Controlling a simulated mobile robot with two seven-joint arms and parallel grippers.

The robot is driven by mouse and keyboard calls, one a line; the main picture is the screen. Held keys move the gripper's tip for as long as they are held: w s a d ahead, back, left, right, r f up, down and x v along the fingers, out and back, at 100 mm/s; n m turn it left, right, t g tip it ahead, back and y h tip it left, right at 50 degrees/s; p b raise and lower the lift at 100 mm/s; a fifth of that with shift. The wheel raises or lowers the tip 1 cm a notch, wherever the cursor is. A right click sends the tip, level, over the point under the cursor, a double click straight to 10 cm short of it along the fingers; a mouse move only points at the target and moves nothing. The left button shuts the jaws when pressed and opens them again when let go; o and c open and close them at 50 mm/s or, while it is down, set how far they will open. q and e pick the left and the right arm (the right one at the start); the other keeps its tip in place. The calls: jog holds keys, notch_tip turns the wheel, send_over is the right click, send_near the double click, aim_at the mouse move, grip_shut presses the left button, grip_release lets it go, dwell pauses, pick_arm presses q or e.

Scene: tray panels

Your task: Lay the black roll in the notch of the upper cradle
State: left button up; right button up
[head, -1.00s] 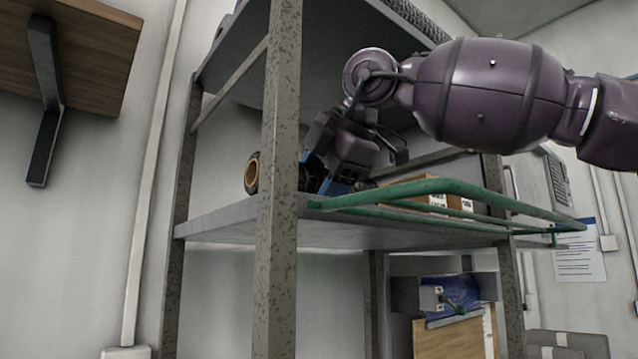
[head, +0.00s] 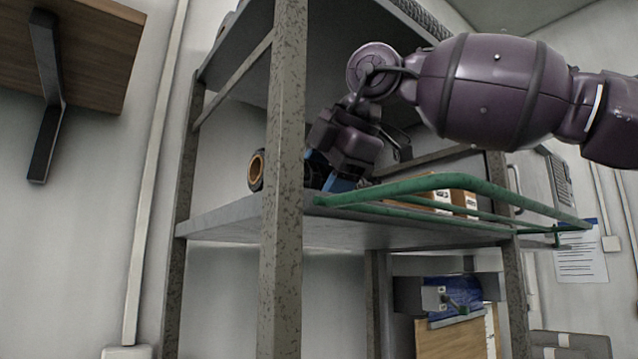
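The black roll (head: 257,171) lies on its side at shelf height, its orange-brown core facing left. The speckled shelf post hides its middle, and a dark part shows right of the post. My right gripper (head: 329,174) reaches in from the right, its blue fingers on either side of the roll's right part. Whether they are closed on it is hidden by the post and the gripper's own body. I cannot make out the upper cradle or its notch. My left gripper is not in view.
The speckled post (head: 284,190) stands in front of the grey shelf (head: 235,224). A green tube rail (head: 450,182) juts from the shelf front, below my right arm. Brown boxes (head: 463,200) sit behind it. Another shelf is above, and a wooden wall shelf (head: 85,45) is at upper left.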

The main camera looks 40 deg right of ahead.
jog(key=shift+o, duration=1.1)
jog(key=v, duration=0.8)
jog(key=shift+s, duration=0.5)
jog(key=shift+v, duration=1.05)
jog(key=shift+w+r, duration=0.15)
jog(key=shift+w, duration=0.05)
jog(key=shift+s, duration=0.1)
